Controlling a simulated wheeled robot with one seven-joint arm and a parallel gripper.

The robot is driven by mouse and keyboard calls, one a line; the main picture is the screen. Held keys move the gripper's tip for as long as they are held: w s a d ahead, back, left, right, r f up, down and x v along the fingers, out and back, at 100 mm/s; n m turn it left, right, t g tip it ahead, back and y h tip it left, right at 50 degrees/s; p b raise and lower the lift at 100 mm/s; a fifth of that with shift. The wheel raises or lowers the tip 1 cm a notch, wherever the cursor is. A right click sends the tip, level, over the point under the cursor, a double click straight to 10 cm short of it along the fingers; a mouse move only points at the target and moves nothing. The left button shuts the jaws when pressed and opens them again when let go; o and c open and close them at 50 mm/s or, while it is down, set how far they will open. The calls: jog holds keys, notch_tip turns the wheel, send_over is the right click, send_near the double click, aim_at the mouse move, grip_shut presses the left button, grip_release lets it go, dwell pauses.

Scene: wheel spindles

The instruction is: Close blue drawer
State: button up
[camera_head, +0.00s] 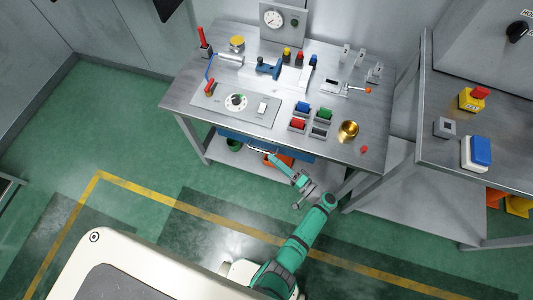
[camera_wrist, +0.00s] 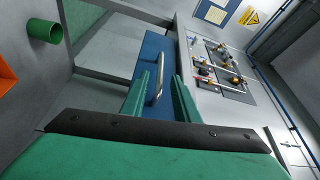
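The blue drawer (camera_head: 230,134) is under the front edge of the workbench, partly hidden by my arm; I cannot tell how far out it stands. Its blue front (camera_wrist: 153,55) and metal bar handle (camera_wrist: 156,84) show in the wrist view. My gripper (camera_head: 271,157) is at the drawer front, close to the handle. In the wrist view the two green fingers of my gripper (camera_wrist: 160,98) are apart, with the handle seen between them. Whether they touch the handle cannot be told.
The workbench (camera_head: 190,95) carries a dial panel, colored blocks and a brass bowl (camera_head: 348,130). A green cylinder (camera_head: 233,145) and an orange bin (camera_head: 287,161) are on the lower shelf. A second table (camera_head: 435,150) stands at the right. The floor at the left is clear.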

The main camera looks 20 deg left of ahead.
jog(key=shift+v, duration=1.65)
jog(key=s+a+f+m+h, duration=0.25)
jog(key=s+f+h, duration=0.65)
jog(key=s+f, duration=0.55)
jog(key=s+d+r+t+h, duration=0.1)
jog(key=s+d+r+h, duration=0.25)
jog(key=s, duration=0.25)
jog(key=s+d+r+n+t+h, duration=0.1)
jog(key=s+d+r+t, duration=0.1)
jog(key=r, duration=0.9)
jog(key=s+d+r+n+t+h, duration=0.2)
jog(key=d+r+t, duration=0.1)
jog(key=r, duration=0.9)
jog(key=s+d+r+n+t+h, duration=0.1)
jog(key=s+d+r+t+h, duration=0.1)
jog(key=r, duration=1)
jog(key=shift+s+d+t, duration=0.35)
jog(key=shift+d+t, duration=0.15)
jog(key=shift+d, duration=0.1)
jog(key=shift+n, duration=0.25)
